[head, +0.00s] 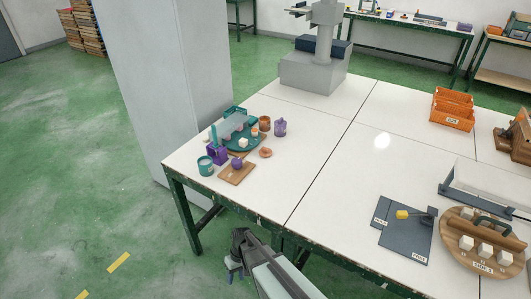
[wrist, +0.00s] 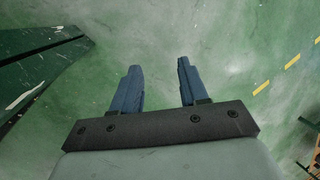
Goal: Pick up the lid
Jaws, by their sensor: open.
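No lid can be told for certain at this size. A small round orange-brown piece (head: 265,152) lies on the white table beside the teal tray (head: 238,143) and may be a lid. A purple jar-like piece (head: 280,127) and an orange-brown cup (head: 265,123) stand behind it. A small purple piece (head: 237,163) sits on a wooden board (head: 236,175). My gripper (head: 232,275) is low in front of the table's near edge, over the green floor. In the wrist view my gripper (wrist: 157,75) is open, with nothing between its blue fingers.
A teal mug (head: 205,165) and a purple holder (head: 217,153) stand near the table's left corner. A grey pillar (head: 168,90) rises beside that corner. Dark mats (head: 406,232) and a round wooden board (head: 457,240) lie at right. The table's middle is clear.

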